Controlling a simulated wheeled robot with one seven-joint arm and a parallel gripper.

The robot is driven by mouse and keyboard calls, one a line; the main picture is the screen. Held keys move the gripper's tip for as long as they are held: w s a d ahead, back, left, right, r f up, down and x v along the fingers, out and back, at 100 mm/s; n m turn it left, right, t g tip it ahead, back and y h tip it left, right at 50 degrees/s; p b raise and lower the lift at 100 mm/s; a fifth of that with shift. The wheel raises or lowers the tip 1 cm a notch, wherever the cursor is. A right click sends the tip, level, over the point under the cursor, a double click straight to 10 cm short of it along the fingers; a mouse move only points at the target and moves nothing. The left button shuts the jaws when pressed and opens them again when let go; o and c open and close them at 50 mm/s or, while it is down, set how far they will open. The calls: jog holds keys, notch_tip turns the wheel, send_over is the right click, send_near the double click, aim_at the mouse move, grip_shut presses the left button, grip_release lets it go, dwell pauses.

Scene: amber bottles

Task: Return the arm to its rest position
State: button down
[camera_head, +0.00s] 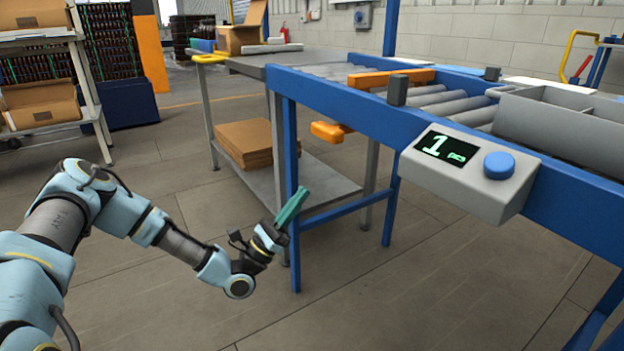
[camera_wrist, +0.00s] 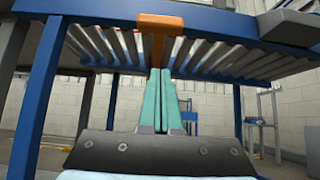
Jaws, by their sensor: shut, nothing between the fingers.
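My gripper (camera_head: 292,208) is in front of the blue frame of the roller conveyor (camera_head: 340,95) in the head view, below the level of its rollers. Its teal fingers are together with nothing between them and point up and to the right. In the wrist view the shut fingers of my gripper (camera_wrist: 160,75) point toward the underside of the conveyor rollers (camera_wrist: 215,55). My arm reaches in from the left side of the head view, bent and low over the floor. No bottle is in the gripper.
A counter box (camera_head: 470,172) with a blue button and a display reading 1 is on the conveyor's near side. A grey bin (camera_head: 560,125) sits on the rollers. A table (camera_head: 245,62) with cardboard below adjoins the conveyor. Shelving (camera_head: 85,60) stands at left. Floor (camera_head: 400,290) in front is clear.

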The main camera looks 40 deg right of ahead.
jog(key=shift+v, duration=0.8)
jog(key=s+a+f+m+g+y, duration=0.2)
jog(key=s+a+m+g+y, duration=0.3)
jog(key=a+m+y, duration=0.3)
jog(key=s+a+f+m+g+y, duration=0.1)
jog(key=s+a+m+g+y, duration=0.35)
jog(key=a+m+y, duration=0.5)
jog(key=w+a+r+t+y, duration=0.2)
jog(key=w+a+t+y, duration=0.25)
jog(key=a, duration=0.55)
jog(key=w+a+r+t+y, duration=0.35)
jog(key=w+a+t, duration=0.2)
jog(key=a, duration=0.35)
jog(key=w+a+r+m+t+y+p, duration=0.1)
jog(key=a+r+t+p, duration=0.1)
jog(key=r+p, duration=2.7)
notch_tip(320, 180, up, 2)
jog(key=shift+a+r, duration=0.1)
jog(key=shift+a, duration=0.6)
jog(key=shift+w+t, duration=0.1)
jog(key=shift+t, duration=0.15)
